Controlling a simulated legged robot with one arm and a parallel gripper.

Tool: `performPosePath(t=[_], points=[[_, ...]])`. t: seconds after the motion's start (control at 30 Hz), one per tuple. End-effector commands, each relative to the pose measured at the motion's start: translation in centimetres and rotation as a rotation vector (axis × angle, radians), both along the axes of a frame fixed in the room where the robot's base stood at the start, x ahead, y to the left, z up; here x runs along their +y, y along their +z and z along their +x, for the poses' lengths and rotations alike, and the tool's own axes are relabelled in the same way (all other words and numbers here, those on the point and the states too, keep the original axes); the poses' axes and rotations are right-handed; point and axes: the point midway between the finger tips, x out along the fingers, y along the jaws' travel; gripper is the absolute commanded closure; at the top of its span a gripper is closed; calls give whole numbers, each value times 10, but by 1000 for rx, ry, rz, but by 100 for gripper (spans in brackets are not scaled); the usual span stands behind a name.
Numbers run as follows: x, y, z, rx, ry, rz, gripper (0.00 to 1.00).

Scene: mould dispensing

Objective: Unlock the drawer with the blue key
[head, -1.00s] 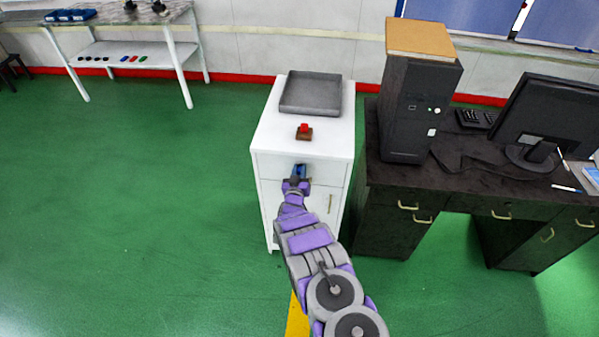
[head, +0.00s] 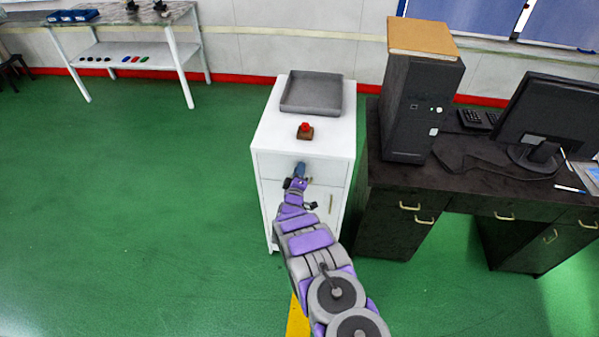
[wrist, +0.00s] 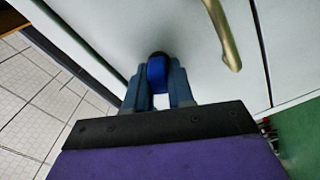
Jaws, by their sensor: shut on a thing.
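The white cabinet has a drawer (head: 270,165) across its upper front. My gripper (head: 300,170) is at the middle of that drawer front, and it also shows in the wrist view (wrist: 157,88). Its two blue-grey fingers are closed on the sides of the blue key's rounded head (wrist: 158,72). The key points at the white front. Its shaft and the keyhole are hidden, so I cannot tell how deep the key sits. The wrist view is tilted against the cabinet front.
A grey tray (head: 311,106) and a red button on a brown base (head: 305,132) are on the cabinet top. A brass handle (wrist: 224,38) is close to the gripper. A dark desk (head: 390,205) with a computer tower (head: 420,110) stands at right. Open green floor lies at left.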

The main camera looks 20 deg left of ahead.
Motion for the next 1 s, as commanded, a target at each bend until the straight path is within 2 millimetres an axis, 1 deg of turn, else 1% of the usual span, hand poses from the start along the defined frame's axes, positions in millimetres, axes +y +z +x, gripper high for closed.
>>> performPosePath(t=[0.03, 0.2, 0.5, 0.7, 1.0], points=[[3, -3, -2, -6, 6, -43, 100], [4, -4, -3, -39, 7, -183, 100], [5, -6, -3, -81, 9, -359, 100], [5, -7, -3, -95, 11, -419, 100], [5, -7, -4, -100, 11, -442, 100]])
